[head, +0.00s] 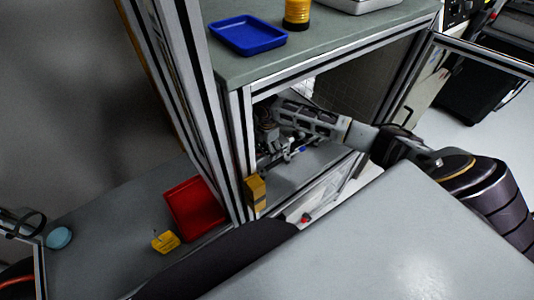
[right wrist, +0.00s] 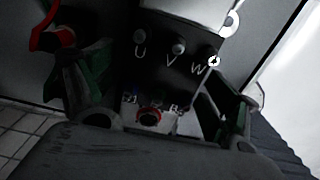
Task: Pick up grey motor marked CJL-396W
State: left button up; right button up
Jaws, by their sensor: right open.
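My right arm reaches from the right into the framed cabinet under the bench in the head view. Its gripper (head: 268,128) is at the cabinet's left side, small and partly lost among dark parts. In the right wrist view, the open gripper (right wrist: 158,85) has one finger on each side of a dark block (right wrist: 165,65) with terminals lettered U, V and W. I cannot tell whether the fingers touch it. A red-ringed round connector (right wrist: 149,115) sits at its lower edge. The marking CJL-396W is not readable anywhere, and no grey motor can be made out for certain.
Cabinet posts (head: 240,150) stand close to the arm. A blue tray (head: 248,35) and a yellow cylinder (head: 297,14) are on the bench above. A red tray (head: 194,207) and a yellow item (head: 165,241) lie lower left. A yellow box (head: 255,192) is by the post.

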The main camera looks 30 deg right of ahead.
grip_shut()
pick_arm(q)
jog(key=shift+s, duration=0.15)
pick_arm(e)
jog(key=shift+w+r, duration=0.1)
dwell(0.3)
jog(key=shift+r, duration=0.1)
jog(key=shift+r, duration=0.5)
pick_arm(q)
jog(key=shift+s+a+p, duration=0.25)
jog(key=shift+s+p, duration=0.2)
jog(key=shift+s, duration=0.25)
pick_arm(e)
jog(key=shift+r, duration=4.4)
